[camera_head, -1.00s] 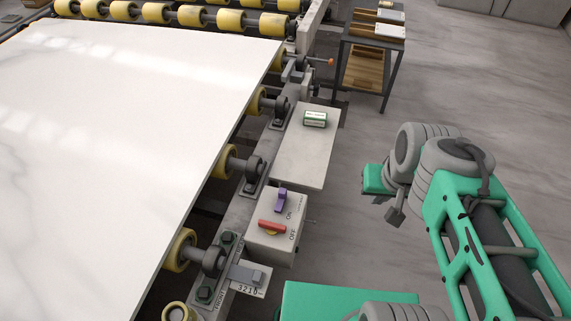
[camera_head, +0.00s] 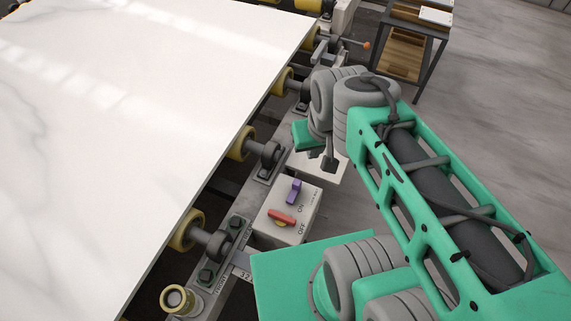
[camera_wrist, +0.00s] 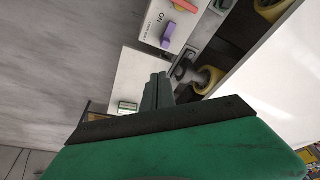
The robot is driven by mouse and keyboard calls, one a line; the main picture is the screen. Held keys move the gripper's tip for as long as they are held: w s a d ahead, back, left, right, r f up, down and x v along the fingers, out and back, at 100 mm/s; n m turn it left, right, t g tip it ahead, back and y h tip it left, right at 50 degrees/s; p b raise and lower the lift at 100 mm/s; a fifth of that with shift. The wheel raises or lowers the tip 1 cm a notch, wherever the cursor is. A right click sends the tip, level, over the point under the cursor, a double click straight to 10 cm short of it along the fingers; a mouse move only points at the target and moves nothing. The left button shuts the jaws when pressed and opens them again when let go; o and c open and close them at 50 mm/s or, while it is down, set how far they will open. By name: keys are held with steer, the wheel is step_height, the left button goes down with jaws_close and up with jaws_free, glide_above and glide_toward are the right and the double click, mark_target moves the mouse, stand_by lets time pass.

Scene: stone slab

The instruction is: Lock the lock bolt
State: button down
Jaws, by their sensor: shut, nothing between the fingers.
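A dark rod with an orange knob (camera_head: 366,45) juts out from the side of the roller frame in the head view, at the upper middle. My gripper (camera_wrist: 158,82) is shut and empty in the wrist view, above the pale plate beside the roller frame.
A control box (camera_head: 287,212) has a purple lever (camera_head: 294,191) and a red-orange knob (camera_head: 282,217). A white slab (camera_head: 130,110) lies on yellow rollers (camera_head: 187,230). A green-and-white box (camera_wrist: 128,106) sits on the pale plate (camera_wrist: 135,72). A shelf table (camera_head: 405,55) stands behind; floor at right is open.

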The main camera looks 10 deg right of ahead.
steer(key=shift+s+d, duration=0.1)
steer(key=w+d+f+m+g+y+b, duration=0.1)
steer(key=w+d+f+m+g+b, duration=0.2)
steer(key=w, duration=0.9)
step_height(320, 180, down, 6)
steer(key=m+g+b, duration=0.2)
steer(key=m, duration=0.2)
steer(key=shift+d+f+y, duration=0.15)
steer(key=shift+f+y, duration=0.1)
steer(key=shift+y, duration=0.05)
